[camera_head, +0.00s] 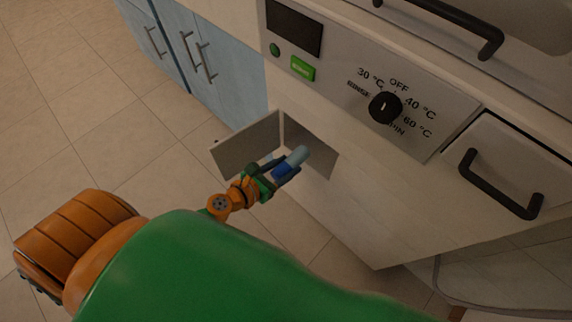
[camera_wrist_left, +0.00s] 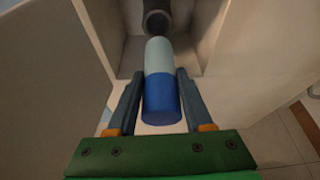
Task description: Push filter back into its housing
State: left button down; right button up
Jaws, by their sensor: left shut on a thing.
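The filter (camera_head: 297,157) is a cylinder with a pale blue-green part and a blue end. It sticks out of the square housing opening (camera_head: 318,146) low on the washing machine's front. My left gripper (camera_head: 276,170) is shut on the blue end. In the left wrist view the filter (camera_wrist_left: 160,72) lies between the two fingers (camera_wrist_left: 161,98), its pale end pointing at a dark round hole (camera_wrist_left: 156,22) inside the recess. I cannot tell whether the pale end is in the hole. My right gripper is not in view.
The housing's small door (camera_head: 246,146) stands open at the left of the opening. Above are the control panel with a black knob (camera_head: 385,107) and a drawer with a dark handle (camera_head: 500,185). Blue cabinets (camera_head: 213,62) stand to the left. Tiled floor (camera_head: 110,120) is clear.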

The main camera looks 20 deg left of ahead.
aim_at(302, 152)
pick_arm(q)
jog(key=shift+w+d+f+p, duration=0.1)
jog(key=shift+w+d+p, duration=0.2)
jog(key=shift+w, duration=0.6)
jog(key=shift+w+d+p, duration=0.15)
jog(key=shift+w+d, duration=0.2)
jog(key=shift+w, duration=0.55)
jog(key=shift+w+d+f+p, duration=0.1)
jog(key=shift+w+d+p, duration=0.2)
jog(key=shift+w, duration=0.6)
jog(key=shift+r, duration=0.1)
jog(key=shift+w+d, duration=0.3)
jog(key=shift+w, duration=0.5)
jog(key=shift+w+d, duration=0.3)
jog(key=shift+w, duration=0.5)
jog(key=shift+w+d, duration=0.1)
jog(key=shift+w, duration=0.2)
jog(key=shift+w+d, duration=0.2)
jog(key=shift+w, duration=0.3)
jog(key=shift+w+d, duration=0.15)
jog(key=shift+w, duration=0.3)
jog(key=shift+s+a, duration=0.3)
jog(key=shift+s, duration=0.6)
jog(key=shift+s+a, duration=0.35)
jog(key=shift+s, duration=0.5)
jog(key=shift+s+a, duration=0.3)
jog(key=shift+s, duration=0.6)
jog(key=shift+w, duration=0.1)
